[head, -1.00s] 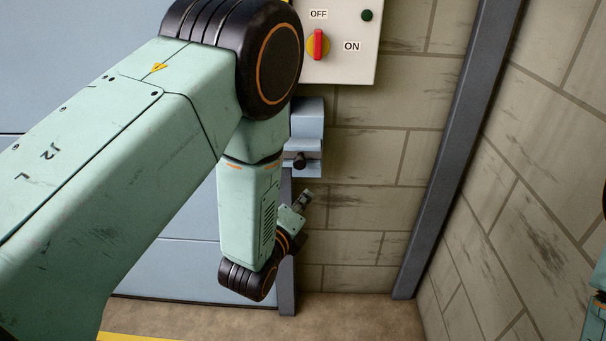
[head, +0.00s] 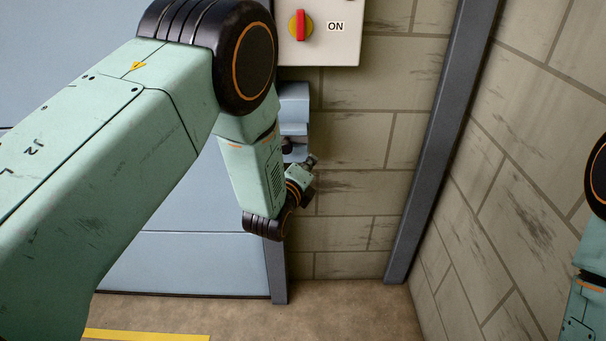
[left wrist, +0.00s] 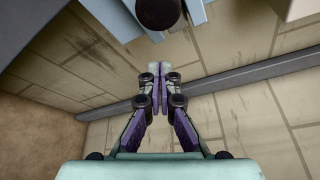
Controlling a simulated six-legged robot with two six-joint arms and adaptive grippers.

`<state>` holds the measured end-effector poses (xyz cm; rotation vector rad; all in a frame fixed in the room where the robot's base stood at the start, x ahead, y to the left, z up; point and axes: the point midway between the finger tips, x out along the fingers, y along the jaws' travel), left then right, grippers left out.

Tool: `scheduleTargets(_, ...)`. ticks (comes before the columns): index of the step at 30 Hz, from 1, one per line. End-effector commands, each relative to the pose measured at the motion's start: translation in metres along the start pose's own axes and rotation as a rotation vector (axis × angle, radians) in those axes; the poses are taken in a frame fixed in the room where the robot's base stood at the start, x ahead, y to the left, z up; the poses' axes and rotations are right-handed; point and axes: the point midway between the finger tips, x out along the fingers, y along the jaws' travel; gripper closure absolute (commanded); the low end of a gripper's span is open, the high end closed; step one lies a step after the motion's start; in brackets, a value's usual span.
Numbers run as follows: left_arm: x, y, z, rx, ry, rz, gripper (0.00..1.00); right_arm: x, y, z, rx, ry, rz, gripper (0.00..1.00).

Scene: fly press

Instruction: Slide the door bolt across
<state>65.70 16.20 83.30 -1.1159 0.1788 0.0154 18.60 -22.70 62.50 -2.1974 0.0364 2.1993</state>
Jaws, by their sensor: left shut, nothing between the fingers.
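The door bolt has a blue-grey bracket (head: 294,104) beside the pale blue door (head: 185,262). Its dark knob (head: 287,147) is partly hidden behind my left arm in the head view. In the left wrist view the round dark knob (left wrist: 158,12) shows at the top edge, in front of the blue-grey bracket (left wrist: 196,12). My left gripper (head: 312,160) is just right of and slightly below the knob in the head view. In the left wrist view its fingers (left wrist: 157,68) are together and empty, apart from the knob. My right gripper is outside the views.
A switch box (head: 330,45) with a red handle is on the wall above the bolt. A dark steel post (head: 425,170) stands to the right, before the block side wall (head: 520,200). The floor (head: 350,310) is clear, with a yellow stripe (head: 150,335) at left.

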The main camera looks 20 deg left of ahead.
Motion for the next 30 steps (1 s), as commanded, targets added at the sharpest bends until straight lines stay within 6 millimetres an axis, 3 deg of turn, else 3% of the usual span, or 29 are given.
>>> scheduleTargets(3,-0.005,0.0,0.018,-0.001,-0.004,0.002,1.0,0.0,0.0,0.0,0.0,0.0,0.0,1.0)
scheduleTargets(9,-0.012,0.0,0.034,0.0,-0.002,0.0,1.0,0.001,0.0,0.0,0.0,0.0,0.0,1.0)
scheduleTargets(30,-0.017,0.005,0.047,-0.001,-0.002,0.001,1.0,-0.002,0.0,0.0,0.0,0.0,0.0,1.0)
